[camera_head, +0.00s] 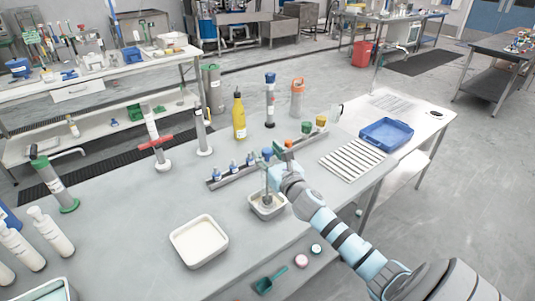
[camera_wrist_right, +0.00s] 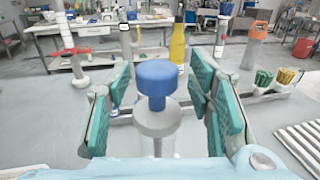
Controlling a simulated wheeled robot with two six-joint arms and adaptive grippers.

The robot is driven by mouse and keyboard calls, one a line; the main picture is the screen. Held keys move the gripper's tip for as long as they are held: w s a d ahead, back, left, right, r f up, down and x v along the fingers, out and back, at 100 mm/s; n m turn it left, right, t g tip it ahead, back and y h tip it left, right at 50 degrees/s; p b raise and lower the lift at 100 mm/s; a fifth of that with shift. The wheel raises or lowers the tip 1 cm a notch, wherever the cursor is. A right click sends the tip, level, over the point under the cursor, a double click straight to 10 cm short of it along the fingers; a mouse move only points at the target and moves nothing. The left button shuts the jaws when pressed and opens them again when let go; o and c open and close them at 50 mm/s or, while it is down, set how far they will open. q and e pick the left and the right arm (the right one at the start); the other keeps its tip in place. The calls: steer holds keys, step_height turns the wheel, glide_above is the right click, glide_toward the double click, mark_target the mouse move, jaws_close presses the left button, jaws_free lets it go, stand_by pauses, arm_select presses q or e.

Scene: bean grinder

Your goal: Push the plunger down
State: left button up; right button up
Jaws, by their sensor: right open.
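The plunger with its blue knob (camera_head: 267,153) stands upright over a small white tray (camera_head: 282,206) on the grey table. In the right wrist view the blue knob (camera_wrist_right: 157,75) sits on a rod entering a pale grey collar (camera_wrist_right: 157,118) with a clear part below. My right gripper (camera_head: 277,158) is beside the plunger in the head view. Its teal fingers (camera_wrist_right: 162,88) are spread wide, one on each side of the knob, with visible gaps. The lower part of the plunger is hidden in the wrist view. My left gripper is not in view.
A rack with small bottles (camera_head: 233,167) is just behind. A yellow bottle (camera_head: 239,117) and a tall blue-topped cylinder (camera_head: 270,100) stand farther back. A larger white tray (camera_head: 181,251) is at front left, a slatted white panel (camera_head: 352,159) at right. The table's left-middle is mostly clear.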

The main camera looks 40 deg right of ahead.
steer(key=shift+s, duration=0.1)
steer(key=v, duration=1.1)
steer(key=shift+s+a, duration=0.2)
steer(key=shift+s, duration=0.2)
